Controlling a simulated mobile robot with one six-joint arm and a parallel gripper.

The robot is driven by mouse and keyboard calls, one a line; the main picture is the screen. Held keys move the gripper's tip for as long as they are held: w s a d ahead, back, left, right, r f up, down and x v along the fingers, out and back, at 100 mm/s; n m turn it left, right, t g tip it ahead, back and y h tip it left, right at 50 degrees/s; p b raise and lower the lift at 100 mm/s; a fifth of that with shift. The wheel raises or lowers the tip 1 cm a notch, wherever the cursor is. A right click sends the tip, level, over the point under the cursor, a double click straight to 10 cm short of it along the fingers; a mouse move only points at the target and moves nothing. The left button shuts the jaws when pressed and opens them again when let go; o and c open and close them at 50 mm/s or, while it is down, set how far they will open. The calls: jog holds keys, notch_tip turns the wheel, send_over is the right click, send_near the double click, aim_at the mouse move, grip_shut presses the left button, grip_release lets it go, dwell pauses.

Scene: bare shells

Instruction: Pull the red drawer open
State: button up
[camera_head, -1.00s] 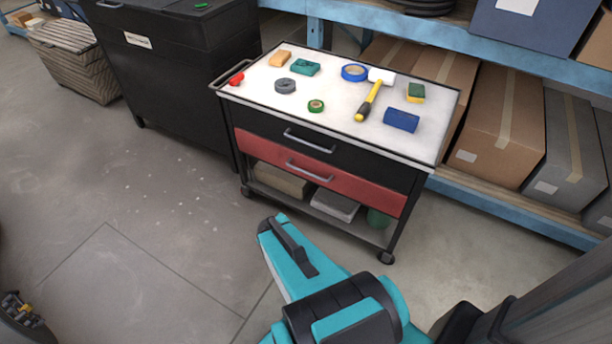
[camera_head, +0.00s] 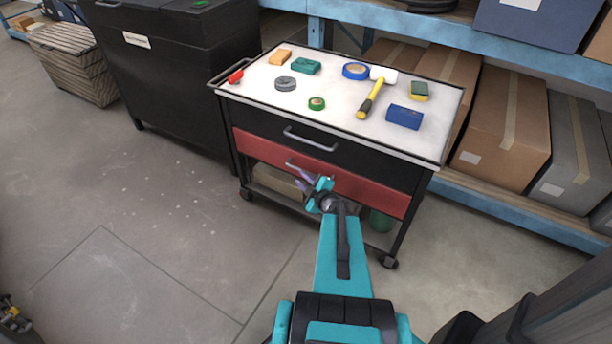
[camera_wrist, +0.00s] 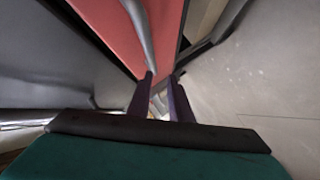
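The red drawer (camera_head: 368,190) is the lower drawer of a black tool cart and looks shut, its front about flush with the black drawer above. Its grey bar handle (camera_head: 292,164) is partly hidden behind my gripper (camera_head: 303,180). In the wrist view, the red drawer front (camera_wrist: 108,28) is at the upper left. The handle (camera_wrist: 139,30) runs down toward the tips of my gripper (camera_wrist: 161,78). The two dark purple fingers are apart with a gap between them. The handle ends near the left fingertip; I cannot tell whether they touch.
The black drawer (camera_head: 270,130) has its own handle just above. Tools and sponges lie on the cart's white top (camera_head: 330,85). A lower shelf (camera_head: 275,192) holds boxes. A black cabinet (camera_head: 170,90) stands left, and a blue rack (camera_head: 500,208) right.

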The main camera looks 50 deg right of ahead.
aim_at(306, 172)
jog(key=s+d+r+n+t+y+b, duration=0.1)
jog(key=s+d+n+y+b, duration=0.1)
jog(key=s, duration=0.9)
jog(key=shift+d+r+n+t+y+b, duration=0.2)
jog(key=shift+d+n+t+y+b, duration=0.2)
jog(key=shift+d+n+y, duration=0.45)
jog(key=shift+w+a, duration=0.15)
jog(key=shift+h, duration=0.25)
jog(key=x, duration=1.3)
jog(key=shift+w+f+b, duration=0.15)
jog(key=shift+f+b, duration=0.05)
jog(key=shift+b, duration=0.2)
jog(key=shift+w, duration=0.1)
grip_shut()
jog(key=shift+a, duration=0.15)
